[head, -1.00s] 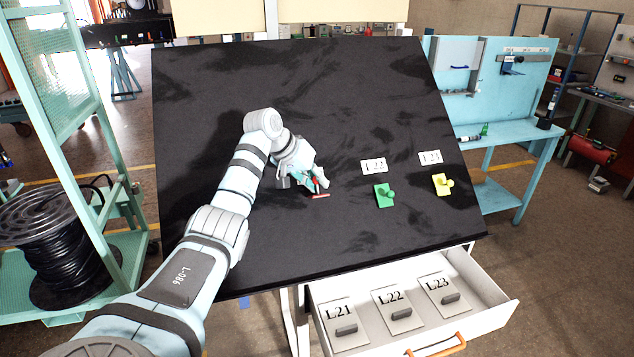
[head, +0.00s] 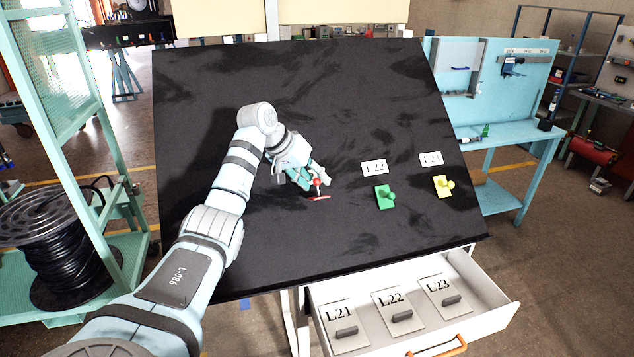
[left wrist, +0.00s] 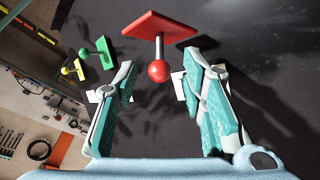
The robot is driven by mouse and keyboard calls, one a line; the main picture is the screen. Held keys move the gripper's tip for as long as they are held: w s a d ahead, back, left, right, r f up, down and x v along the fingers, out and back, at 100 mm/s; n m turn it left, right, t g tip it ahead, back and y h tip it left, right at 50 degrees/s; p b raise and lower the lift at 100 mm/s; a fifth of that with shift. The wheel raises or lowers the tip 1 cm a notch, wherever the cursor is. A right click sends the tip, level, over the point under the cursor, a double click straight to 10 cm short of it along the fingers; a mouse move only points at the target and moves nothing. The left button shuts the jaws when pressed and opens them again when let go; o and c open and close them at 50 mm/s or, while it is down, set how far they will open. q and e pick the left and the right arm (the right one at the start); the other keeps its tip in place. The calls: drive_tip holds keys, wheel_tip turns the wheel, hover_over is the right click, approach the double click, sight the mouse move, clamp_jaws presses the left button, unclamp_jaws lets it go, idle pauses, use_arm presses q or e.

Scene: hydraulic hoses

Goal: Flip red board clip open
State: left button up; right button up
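The red board clip (head: 319,198) sits on the black sloped board. It has a flat red plate, a grey stem and a round red knob; it also shows in the left wrist view (left wrist: 157,71), where the stem stands out from the plate. My left gripper (head: 309,180) is just left of the knob in the head view. In the left wrist view my left gripper (left wrist: 158,84) is open, with its fingers apart on either side of the knob and nothing held. The gripper partly covers the clip's label. My right gripper is out of view.
A green clip (head: 383,197) and a yellow clip (head: 444,186) stand to the right on the black board (head: 330,90), each below a white label. An open drawer (head: 490,302) below holds labelled plates L21, L22 and L23. The board's upper part is clear.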

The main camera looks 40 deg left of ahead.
use_arm(q)
drive_tip(key=v, duration=1)
drive_tip(key=shift+f, duration=0.1)
